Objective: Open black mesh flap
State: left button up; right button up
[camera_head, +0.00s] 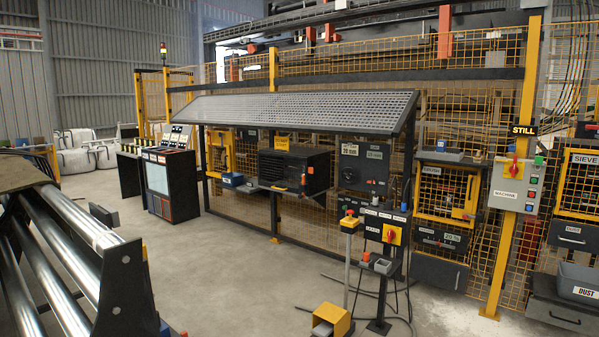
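A wide dark grey perforated mesh panel (300,108) is the thing in view that looks most like the black mesh flap. It slopes like an awning along the yellow mesh fence, with its right end edged by a dark sloping bar. The space below it is uncovered, showing a black slatted box (295,170) and a dark panel with a dial (362,167). I cannot see a handle or latch on the panel. Neither of my grippers is in view, and nothing touches the panel.
Metal rollers (62,245) in a dark frame fill the lower left. A pedestal with a red-and-yellow switch (391,234), a yellow foot pedal (330,320) and floor cables stand in front of the fence. A control cabinet (170,183) stands left. The concrete floor (225,260) between is clear.

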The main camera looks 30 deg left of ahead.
aim_at(286, 188)
jog(key=i, duration=0.35)
jog(key=i+j, duration=0.3)
jog(key=i, duration=0.2)
jog(key=i+j, duration=0.3)
jog(key=i, duration=0.2)
jog(key=i+j, duration=0.3)
jog(key=i, duration=0.2)
jog(key=i+j+u, duration=0.1)
jog(key=i+j, duration=0.25)
jog(key=i, duration=0.15)
jog(key=i+j, duration=0.2)
jog(key=j, duration=0.25)
jog(key=i+j, duration=0.25)
jog(key=j, duration=0.15)
jog(key=i+j, duration=0.2)
jog(key=j, duration=0.25)
jog(key=i+j, duration=0.2)
jog(key=j, duration=0.25)
jog(key=i+j+u, duration=0.1)
jog(key=i+j, duration=0.15)
jog(key=j, duration=0.15)
jog(key=i+j, duration=0.2)
jog(key=j, duration=0.25)
jog(key=i+j, duration=0.25)
jog(key=j, duration=0.15)
